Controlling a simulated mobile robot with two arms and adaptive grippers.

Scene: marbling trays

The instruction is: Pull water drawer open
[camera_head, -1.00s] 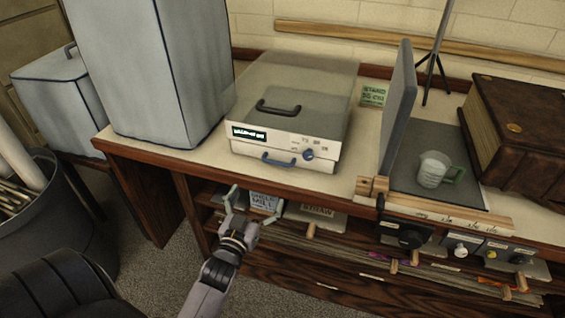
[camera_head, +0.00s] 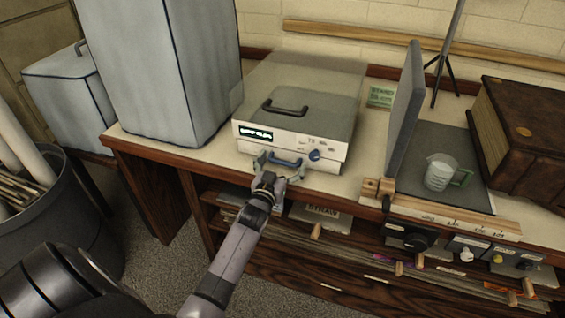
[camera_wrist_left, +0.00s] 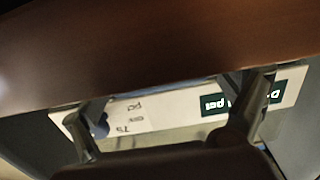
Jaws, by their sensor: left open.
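A pale box-shaped machine (camera_head: 312,110) stands on the table with a lit display (camera_head: 256,134) and a blue knob (camera_head: 314,155) on its front. A blue bar handle (camera_head: 286,162) sits low on that front, at the drawer (camera_head: 325,170). My left gripper (camera_head: 281,171) is open at the handle, with fingers near its two ends. Whether they touch it I cannot tell. In the left wrist view the machine's front panel (camera_wrist_left: 165,110) shows upside down between the open fingers; the handle is not clear there. My right gripper is not in view.
The table's front edge (camera_head: 160,163) runs just below my gripper, above shelves with a tray labelled STRAW (camera_head: 322,214). A large grey box (camera_head: 160,70) stands left of the machine. An upright grey board (camera_head: 406,115) and a measuring jug (camera_head: 438,173) are on the right.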

